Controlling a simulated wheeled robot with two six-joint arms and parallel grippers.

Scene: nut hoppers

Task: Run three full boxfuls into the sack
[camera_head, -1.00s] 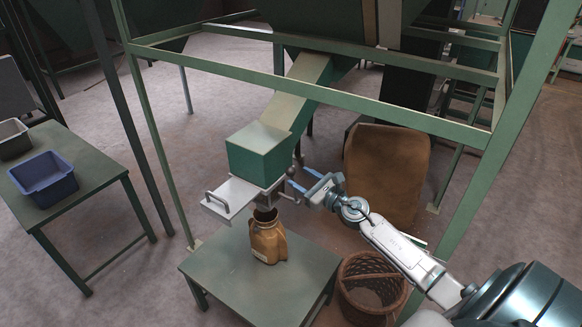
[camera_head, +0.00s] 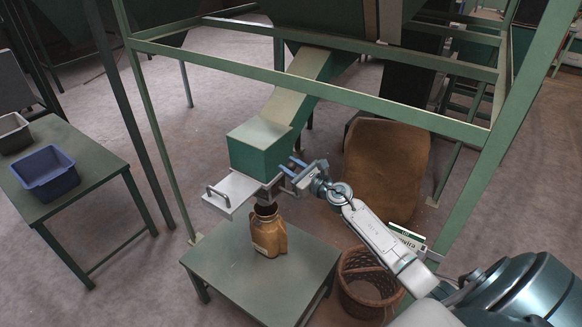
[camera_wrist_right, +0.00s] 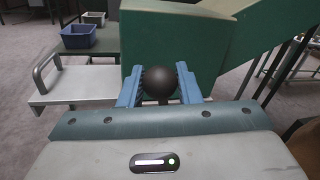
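The green measuring box (camera_head: 258,150) sits under the sloping chute (camera_head: 298,88). A pale slide plate (camera_head: 232,192) with a bar handle sticks out left below it; it also shows in the right wrist view (camera_wrist_right: 85,85). The tan sack (camera_head: 268,236) stands upright on the low table, its dark mouth under the outlet. My right gripper (camera_head: 291,168) is open at the box's right side. In the right wrist view a dark round knob (camera_wrist_right: 158,82) sits between its fingers; contact is unclear. My left gripper is not in view. The box's contents are hidden.
The low green table (camera_head: 225,275) has bare room around the sack. A wicker basket (camera_head: 362,290) stands to its right, and a brown padded board (camera_head: 388,165) behind. A side table at left holds a blue bin (camera_head: 45,172) and a grey bin (camera_head: 13,132). Green frame posts surround the chute.

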